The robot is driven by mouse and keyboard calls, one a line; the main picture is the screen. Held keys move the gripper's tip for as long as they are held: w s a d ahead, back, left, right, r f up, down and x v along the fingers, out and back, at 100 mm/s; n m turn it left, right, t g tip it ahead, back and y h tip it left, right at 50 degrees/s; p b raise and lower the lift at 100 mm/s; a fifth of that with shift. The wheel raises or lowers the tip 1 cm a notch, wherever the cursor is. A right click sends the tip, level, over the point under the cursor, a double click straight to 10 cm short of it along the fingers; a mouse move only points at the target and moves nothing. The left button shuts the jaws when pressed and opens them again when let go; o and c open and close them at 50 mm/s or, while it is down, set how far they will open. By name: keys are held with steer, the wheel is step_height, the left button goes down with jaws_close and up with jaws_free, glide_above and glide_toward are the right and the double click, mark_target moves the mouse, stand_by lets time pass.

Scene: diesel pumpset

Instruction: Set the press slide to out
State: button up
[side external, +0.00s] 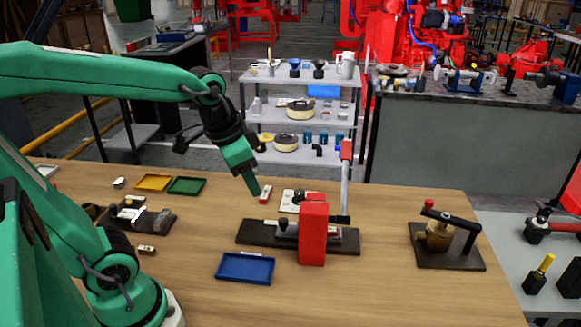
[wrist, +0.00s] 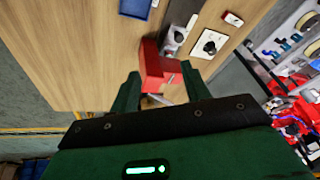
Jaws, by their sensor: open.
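The press (side external: 313,235) has a red upright body on a dark base plate, with a grey lever at its right topped by a red grip. A grey slide with a dark knob (side external: 284,228) lies low at the left of the red body. In the wrist view the red body (wrist: 152,65) shows between and beyond my fingers, with the grey slide part (wrist: 176,38) above it. My gripper (side external: 257,190) is open and empty, above and behind the left part of the press, apart from it. I cannot tell exactly how far the slide sits in or out.
A blue tray (side external: 245,268) lies in front of the press. A white plate with a dark knob (side external: 290,205) and a small red-and-white block (side external: 265,194) lie behind it. A brass valve on a plate (side external: 438,236) stands right. Yellow (side external: 154,182) and green (side external: 187,186) trays lie back left.

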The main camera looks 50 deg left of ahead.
steer(key=w+a+f+m+g, duration=0.2)
steer(key=w+f+m, duration=0.15)
steer(key=w, duration=0.25)
steer(key=m+g, duration=0.2)
steer(key=m, duration=0.1)
glide_above(283, 220)
step_height(283, 220, down, 8)
steer(key=shift+r, duration=0.1)
steer(key=shift+f, duration=3.9)
jaws_close()
